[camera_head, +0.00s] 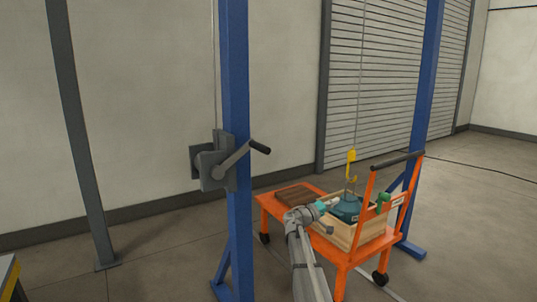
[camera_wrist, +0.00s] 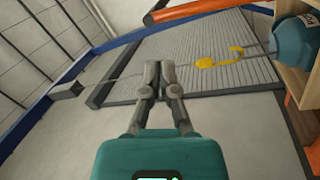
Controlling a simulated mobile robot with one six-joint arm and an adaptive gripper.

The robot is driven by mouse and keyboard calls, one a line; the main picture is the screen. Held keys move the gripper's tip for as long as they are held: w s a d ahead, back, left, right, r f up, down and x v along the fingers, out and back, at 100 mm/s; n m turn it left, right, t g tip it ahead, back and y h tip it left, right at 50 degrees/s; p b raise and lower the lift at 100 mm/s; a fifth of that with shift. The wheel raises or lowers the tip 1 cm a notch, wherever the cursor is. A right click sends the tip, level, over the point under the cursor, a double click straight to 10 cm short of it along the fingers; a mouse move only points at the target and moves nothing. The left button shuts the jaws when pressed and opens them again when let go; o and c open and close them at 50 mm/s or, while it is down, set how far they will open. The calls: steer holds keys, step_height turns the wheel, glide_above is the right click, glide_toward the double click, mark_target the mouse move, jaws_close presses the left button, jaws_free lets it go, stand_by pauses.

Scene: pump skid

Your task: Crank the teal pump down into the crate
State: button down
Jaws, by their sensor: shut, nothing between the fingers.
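The teal pump (camera_head: 347,209) is at the wooden crate (camera_head: 341,232), its lower part behind the crate wall; I cannot tell whether it rests on the bottom. It also shows at the right edge of the wrist view (camera_wrist: 295,42). A yellow hook (camera_head: 351,156) on a thin cable is above the pump, and wire links run from it down to the pump. The grey winch (camera_head: 214,165) with a black-gripped crank (camera_head: 259,147) is on the left blue post. My gripper (camera_wrist: 160,66) is shut and empty, near the crate's left side and well away from the crank.
An orange cart (camera_head: 343,254) carries the crate and a dark brown board (camera_head: 299,194). Its push handle (camera_head: 397,160) rises at the right. A blue post (camera_head: 237,130) stands between winch and cart. A yellow-edged object (camera_head: 9,277) is at bottom left.

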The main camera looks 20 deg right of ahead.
step_height(320, 180, down, 15)
steer(key=s+m+g+y+p, duration=0.15)
steer(key=m+y, duration=0.35)
steer(key=y, duration=0.6)
steer(key=w+a+f+m+t+y+p, duration=0.1)
steer(key=a+t+y, duration=0.1)
steer(key=a+y, duration=0.35)
steer(key=w+a+f+m+t+y+p, duration=0.1)
steer(key=w+a+f+m+t+y, duration=0.1)
steer(key=a+y, duration=0.4)
steer(key=w+a+r+m+t+y+p, duration=0.1)
steer(key=w+a+r+t+y, duration=0.2)
steer(key=r, duration=0.4)
steer(key=a+r+m+t+y, duration=0.1)
steer(key=a+r+t+y, duration=0.1)
steer(key=a+r+y, duration=0.4)
steer(key=s+d+r+m+t+y, duration=0.1)
steer(key=d+r+t+y, duration=0.1)
steer(key=r, duration=0.6)
steer(key=s+d+r+m+t+y+p, duration=0.1)
steer(key=d+r+t+y, duration=0.2)
steer(key=r, duration=0.6)
steer(key=shift+s+m+t+y, duration=0.35)
steer(key=shift+t+y, duration=0.2)
steer(key=shift+t, duration=0.5)
